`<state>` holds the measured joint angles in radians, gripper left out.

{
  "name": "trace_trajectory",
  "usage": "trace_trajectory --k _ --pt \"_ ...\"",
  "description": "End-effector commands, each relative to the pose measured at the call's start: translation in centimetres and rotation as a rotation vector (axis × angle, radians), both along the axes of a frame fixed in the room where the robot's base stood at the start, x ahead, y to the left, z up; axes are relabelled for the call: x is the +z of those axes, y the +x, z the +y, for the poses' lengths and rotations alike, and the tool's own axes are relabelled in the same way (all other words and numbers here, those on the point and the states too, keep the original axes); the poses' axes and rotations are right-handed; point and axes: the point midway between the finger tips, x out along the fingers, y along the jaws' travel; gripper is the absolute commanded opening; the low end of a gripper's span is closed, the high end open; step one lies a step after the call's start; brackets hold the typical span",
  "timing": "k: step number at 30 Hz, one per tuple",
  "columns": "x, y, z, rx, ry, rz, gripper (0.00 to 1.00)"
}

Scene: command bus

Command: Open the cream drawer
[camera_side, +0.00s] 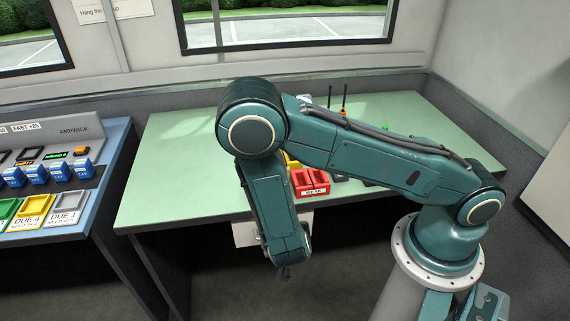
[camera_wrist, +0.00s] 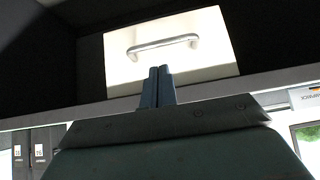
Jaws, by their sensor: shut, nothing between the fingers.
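The cream drawer (camera_wrist: 205,61) shows in the wrist view as a pale rectangular front with a silver bar handle (camera_wrist: 162,45) across it. In the side view the drawer front (camera_side: 245,232) hangs under the green table's front edge, partly covered by my arm. My gripper (camera_wrist: 158,70) has its two fingers together and empty. In the wrist view its tips appear just beside the handle's middle, over the drawer front; I cannot tell whether they touch. In the side view my gripper (camera_side: 284,272) points downward in front of the table, below the drawer's level, and its fingers are hard to make out.
The green table (camera_side: 180,165) carries a red tray (camera_side: 310,182) and other small items behind my arm. At the left a blue bench (camera_side: 112,150) holds blue boxes and coloured trays. The floor space under the green table looks dark and open.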

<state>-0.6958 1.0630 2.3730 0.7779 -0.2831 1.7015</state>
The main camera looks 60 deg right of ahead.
Motion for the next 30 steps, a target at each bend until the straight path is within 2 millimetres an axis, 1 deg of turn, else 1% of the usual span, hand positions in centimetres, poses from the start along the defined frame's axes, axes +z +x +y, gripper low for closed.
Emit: trace_trajectory --k 1,9,15,21,30 --pt "-0.6 0.3 -0.4 -0.004 -0.001 0.001 0.0" --pt "-3.2 2.1 -2.1 -0.003 0.0 0.0 0.0" --pt "-4.5 3.0 -2.9 -0.001 0.0 0.0 0.0" --pt "-4.9 3.3 -3.2 0.0 0.0 0.0 0.0" --pt "-5.0 3.3 -3.2 0.001 0.0 0.0 0.0"
